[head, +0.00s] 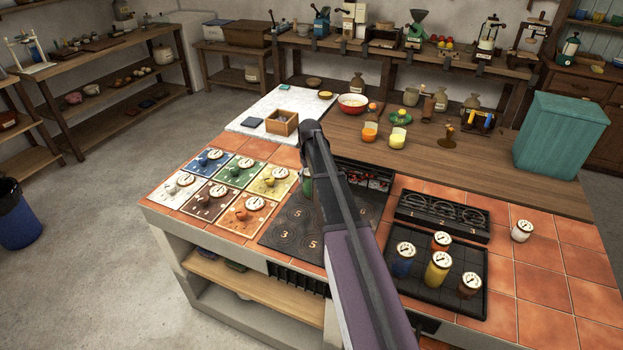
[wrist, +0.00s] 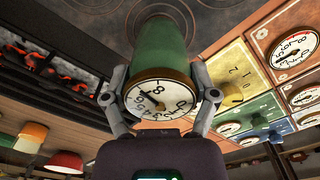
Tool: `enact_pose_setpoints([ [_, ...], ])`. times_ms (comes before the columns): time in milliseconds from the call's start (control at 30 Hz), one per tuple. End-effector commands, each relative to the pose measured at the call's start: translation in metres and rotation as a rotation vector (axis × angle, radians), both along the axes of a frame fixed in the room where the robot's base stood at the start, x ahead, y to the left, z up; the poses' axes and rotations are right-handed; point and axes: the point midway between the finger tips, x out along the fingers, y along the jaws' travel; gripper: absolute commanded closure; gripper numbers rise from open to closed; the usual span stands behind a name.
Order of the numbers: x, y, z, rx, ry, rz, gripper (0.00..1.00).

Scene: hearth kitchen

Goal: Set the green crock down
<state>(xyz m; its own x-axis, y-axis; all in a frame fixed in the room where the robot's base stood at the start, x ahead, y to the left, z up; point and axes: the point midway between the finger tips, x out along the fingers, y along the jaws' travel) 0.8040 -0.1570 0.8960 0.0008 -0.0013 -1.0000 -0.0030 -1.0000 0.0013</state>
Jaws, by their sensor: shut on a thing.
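The green crock (wrist: 160,52) has a white lid with a numbered dial, and my gripper (wrist: 159,84) is shut around it just under the lid. Its far end is toward the dark ringed hob plate in the wrist view; I cannot tell whether it touches. In the head view a sliver of the green crock (head: 307,185) shows at the left of my arm, above the back of the hob plate (head: 283,231). My arm hides the rest of the crock and the gripper's fingers there.
A black tray (head: 437,272) with several crocks and a black rack (head: 443,214) stand right. Orange counter tiles (head: 577,268) are clear at the far right.

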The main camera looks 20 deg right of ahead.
Motion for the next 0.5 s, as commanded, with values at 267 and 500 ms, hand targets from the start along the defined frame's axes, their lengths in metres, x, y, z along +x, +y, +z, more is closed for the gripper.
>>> enact_pose_setpoints([
  [267, 0.0000, 0.0002, -0.0036, 0.000, 0.000, 0.000, 0.85],
  [500, 0.0000, 0.0003, -0.0026, 0.000, 0.000, 0.000, 0.00],
])
